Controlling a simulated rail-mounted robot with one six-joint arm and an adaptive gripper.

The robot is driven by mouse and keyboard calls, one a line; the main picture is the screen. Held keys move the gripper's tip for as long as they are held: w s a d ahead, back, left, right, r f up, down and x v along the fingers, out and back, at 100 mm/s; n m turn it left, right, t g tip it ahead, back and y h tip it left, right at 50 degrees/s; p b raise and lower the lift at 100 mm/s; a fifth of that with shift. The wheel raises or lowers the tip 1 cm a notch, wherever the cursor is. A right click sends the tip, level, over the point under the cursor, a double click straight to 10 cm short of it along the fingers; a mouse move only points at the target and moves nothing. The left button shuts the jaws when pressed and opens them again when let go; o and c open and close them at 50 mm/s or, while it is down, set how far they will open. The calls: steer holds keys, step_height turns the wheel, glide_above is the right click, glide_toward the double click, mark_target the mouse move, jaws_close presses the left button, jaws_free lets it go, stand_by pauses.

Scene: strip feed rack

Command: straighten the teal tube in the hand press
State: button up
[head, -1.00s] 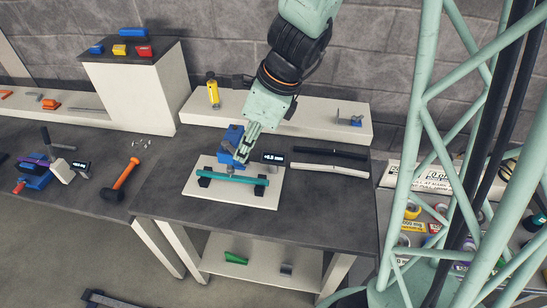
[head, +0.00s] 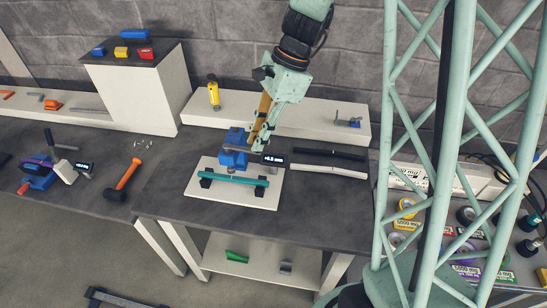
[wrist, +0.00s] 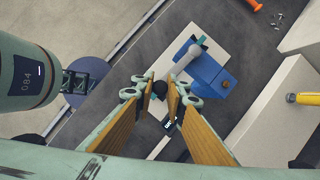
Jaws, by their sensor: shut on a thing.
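The teal tube (head: 234,179) lies across two black supports on the white base plate (head: 256,200) of the hand press. The blue press body (head: 233,158) stands behind the tube, with its ram above the tube's middle. Any bend in the tube is too small to tell. My gripper (head: 254,142) is just right of and above the press body. In the wrist view its fingers are closed around the black knob (wrist: 160,87) of the press lever. The wrist view also shows the blue press body (wrist: 207,75) and a short bit of teal tube (wrist: 201,40) beyond it.
A small display (head: 273,160) stands right of the press, its digits hard to read. Black (head: 329,157) and white (head: 329,171) bars lie to the right. An orange-handled mallet (head: 126,177) lies left.

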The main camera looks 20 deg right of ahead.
steer(key=o, duration=0.5)
steer(key=shift+w, duration=0.15)
steer(key=shift+o, duration=1.4)
steer(key=shift+r, duration=0.15)
steer(key=shift+p+v, duration=2.05)
steer(key=shift+v, duration=0.8)
steer(key=shift+d, duration=0.1)
